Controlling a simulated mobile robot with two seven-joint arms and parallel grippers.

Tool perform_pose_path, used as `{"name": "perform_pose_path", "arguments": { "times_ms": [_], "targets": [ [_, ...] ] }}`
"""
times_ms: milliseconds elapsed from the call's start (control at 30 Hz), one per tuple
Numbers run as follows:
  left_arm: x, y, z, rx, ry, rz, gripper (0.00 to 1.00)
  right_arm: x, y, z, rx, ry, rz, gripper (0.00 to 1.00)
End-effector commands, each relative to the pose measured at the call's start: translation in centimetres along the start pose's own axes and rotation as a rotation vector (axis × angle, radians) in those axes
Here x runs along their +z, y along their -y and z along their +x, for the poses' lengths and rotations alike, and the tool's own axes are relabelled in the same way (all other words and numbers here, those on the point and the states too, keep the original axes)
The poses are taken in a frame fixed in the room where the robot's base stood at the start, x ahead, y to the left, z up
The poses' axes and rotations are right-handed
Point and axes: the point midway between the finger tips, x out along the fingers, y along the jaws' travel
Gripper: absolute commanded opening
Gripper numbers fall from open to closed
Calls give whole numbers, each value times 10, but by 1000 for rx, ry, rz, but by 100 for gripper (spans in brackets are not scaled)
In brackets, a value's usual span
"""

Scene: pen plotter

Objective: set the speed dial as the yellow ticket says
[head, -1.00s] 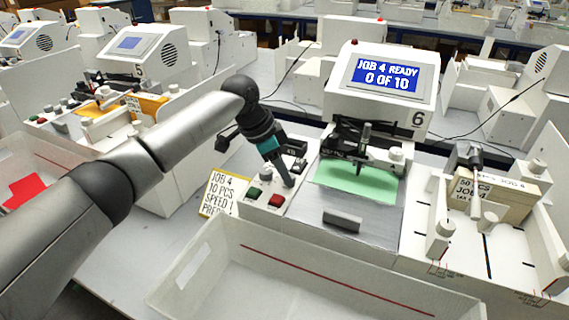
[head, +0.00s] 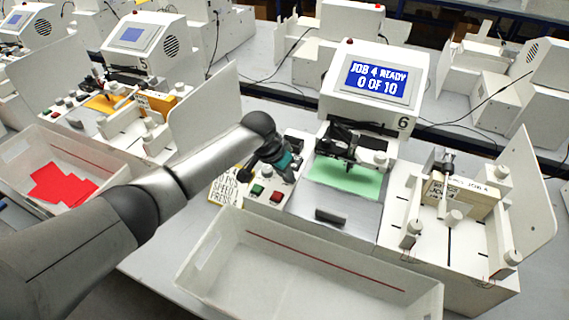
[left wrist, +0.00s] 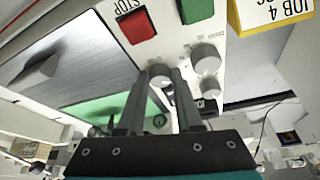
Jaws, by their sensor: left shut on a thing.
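The yellow ticket (head: 226,194) lies at the left of the machine's control panel, partly behind my left arm. Its "JOB 4" also shows in the left wrist view (left wrist: 268,14), but I cannot read the speed figure. My left gripper (head: 289,178) points down at the panel. In the left wrist view its fingertips (left wrist: 162,76) are shut on a round grey dial (left wrist: 160,72), one finger on each side. Its label and pointer cannot be read. Two similar knobs (left wrist: 206,57) (left wrist: 208,89) stand beside it. My right gripper is not in view.
The red STOP button (left wrist: 138,26) and green button (left wrist: 195,10) are close to the fingers. The screen (head: 377,82) reads "JOB 4 READY 0 OF 10". A green sheet (head: 345,178) lies on the machine bed. An empty white bin (head: 310,265) stands in front.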

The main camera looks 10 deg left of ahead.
Motion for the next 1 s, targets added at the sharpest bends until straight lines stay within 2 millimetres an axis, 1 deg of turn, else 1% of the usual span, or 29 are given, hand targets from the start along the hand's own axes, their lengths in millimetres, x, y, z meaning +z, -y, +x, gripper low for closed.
{"name": "perform_pose_path", "arguments": {
  "times_ms": [33,200,700,733,900,1000],
  "targets": [
    [-1,-1,-2,-5,1,-15,0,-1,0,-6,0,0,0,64],
    [-1,-1,-1,-21,1,-52,0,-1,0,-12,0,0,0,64],
    [0,-1,0,-28,-1,-70,0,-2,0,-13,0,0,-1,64],
    [0,-1,0,-28,-1,-70,35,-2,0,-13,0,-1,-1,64],
    [0,-1,0,-28,-1,-69,54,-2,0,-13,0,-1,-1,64],
    [0,-1,0,-28,-1,-68,64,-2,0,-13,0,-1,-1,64]
  ]
}}
